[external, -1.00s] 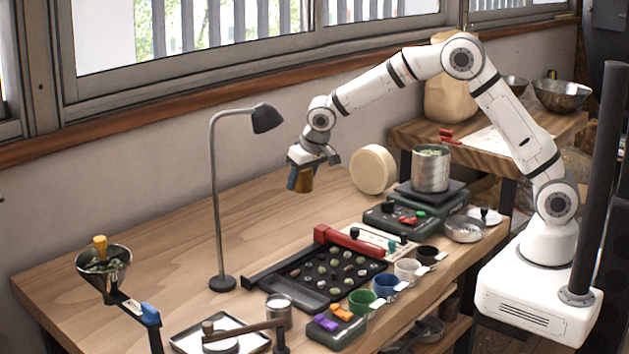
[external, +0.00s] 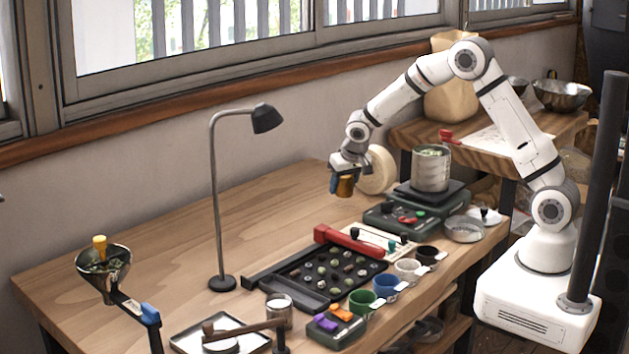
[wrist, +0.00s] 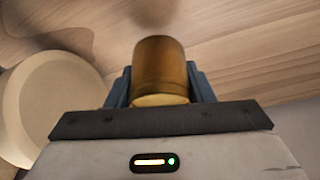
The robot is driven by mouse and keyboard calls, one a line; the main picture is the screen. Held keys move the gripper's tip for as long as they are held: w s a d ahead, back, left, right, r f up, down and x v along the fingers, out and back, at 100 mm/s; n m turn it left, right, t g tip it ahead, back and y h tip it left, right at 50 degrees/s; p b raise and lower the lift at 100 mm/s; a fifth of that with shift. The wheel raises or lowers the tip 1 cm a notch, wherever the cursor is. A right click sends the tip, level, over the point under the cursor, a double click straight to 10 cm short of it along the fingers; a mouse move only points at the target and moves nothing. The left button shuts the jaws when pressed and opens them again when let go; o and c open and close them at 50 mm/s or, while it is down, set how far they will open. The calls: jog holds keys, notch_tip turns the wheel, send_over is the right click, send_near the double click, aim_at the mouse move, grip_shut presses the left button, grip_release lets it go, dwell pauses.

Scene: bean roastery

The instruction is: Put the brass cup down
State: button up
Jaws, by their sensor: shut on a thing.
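The brass cup (external: 345,187) is held between the blue-grey fingers of my gripper (external: 341,184). It hangs above the wooden table, in front of the round pale disc, and looks close to upright in the external view. The wrist view shows the brass cup (wrist: 161,72) between the two fingers (wrist: 160,88), with wood grain beyond it. My gripper is shut on the cup. How far the cup is above the table is hard to tell.
The round pale disc (external: 377,170) stands on edge close to my gripper. A scale (external: 428,194) bears a metal canister (external: 430,168) to the right. A black tray (external: 330,275) of beans lies in front. A lamp (external: 217,200) stands left. Bare table (external: 270,205) lies between.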

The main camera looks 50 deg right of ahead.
aim_at(343, 194)
jog(key=shift+f, duration=1.6)
jog(key=shift+f, duration=0.1)
jog(key=shift+f+b, duration=0.15)
jog(key=shift+b, duration=0.2)
jog(key=o, duration=1)
jog(key=shift+r, duration=0.2)
jog(key=shift+r+p, duration=0.25)
jog(key=shift+p, duration=0.1)
jog(key=v, duration=1.1)
jog(key=shift+s+a+r, duration=0.1)
jog(key=shift+s+r, duration=0.05)
jog(key=shift+r, duration=0.1)
